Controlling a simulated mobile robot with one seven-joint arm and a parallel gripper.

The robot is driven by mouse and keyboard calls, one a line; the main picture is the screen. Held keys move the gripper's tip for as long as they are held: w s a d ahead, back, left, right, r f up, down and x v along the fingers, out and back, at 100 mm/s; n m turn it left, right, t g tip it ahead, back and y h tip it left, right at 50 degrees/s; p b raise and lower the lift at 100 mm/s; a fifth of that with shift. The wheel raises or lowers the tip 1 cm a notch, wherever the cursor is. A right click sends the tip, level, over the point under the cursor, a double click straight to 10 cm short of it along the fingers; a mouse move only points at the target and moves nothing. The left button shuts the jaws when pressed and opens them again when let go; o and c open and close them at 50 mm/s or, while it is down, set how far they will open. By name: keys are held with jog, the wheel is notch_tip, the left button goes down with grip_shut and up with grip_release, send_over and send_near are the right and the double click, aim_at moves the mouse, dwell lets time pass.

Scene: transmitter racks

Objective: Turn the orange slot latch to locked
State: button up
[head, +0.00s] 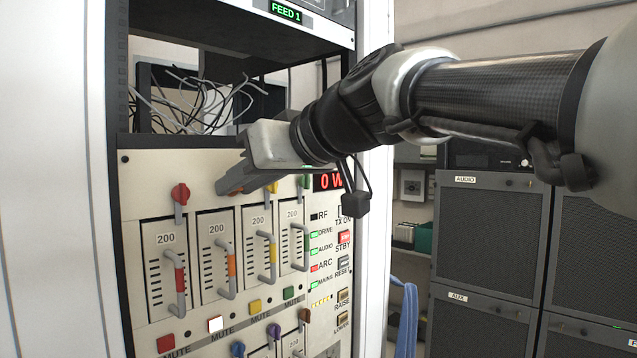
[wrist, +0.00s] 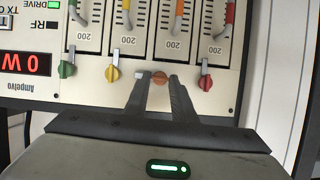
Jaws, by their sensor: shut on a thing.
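In the head view my gripper (head: 232,186) covers the latch. The wrist view is upside down, and I cannot tell the latch's exact angle there. The red latch (head: 180,193), yellow latch (head: 272,186) and green latch (head: 304,181) stand on either side in the same row.
Module handles stick out below the latches. Mute buttons (head: 215,324) sit under them, the one below the orange slot lit white. Loose cables (head: 200,100) hang in an open bay above. The status panel (head: 332,250) is to the right. Dark cabinets (head: 487,230) stand further right.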

jog(key=shift+w+d+f+m+g+y+b, duration=0.2)
jog(key=shift+m+g+y+b, duration=0.35)
jog(key=shift+m+y+b, duration=1.15)
jog(key=shift+w+d+f+m+g+y+b, duration=0.2)
jog(key=shift+m+g+y+b, duration=0.5)
jog(key=shift+m, duration=1.95)
jog(key=shift+w+f+m+g+y+b, duration=0.1)
jog(key=shift+f+m+g+y+b, duration=0.2)
jog(key=shift+m+y+b, duration=1.4)
jog(key=shift+m+h, duration=0.65)
jog(key=shift+h, duration=0.05)
jog(key=o, duration=1.1)
jog(key=shift+c, duration=0.2)
jog(key=v, duration=1.7)
jog(key=shift+d+p, duration=0.25)
jog(key=shift+p, duration=0.05)
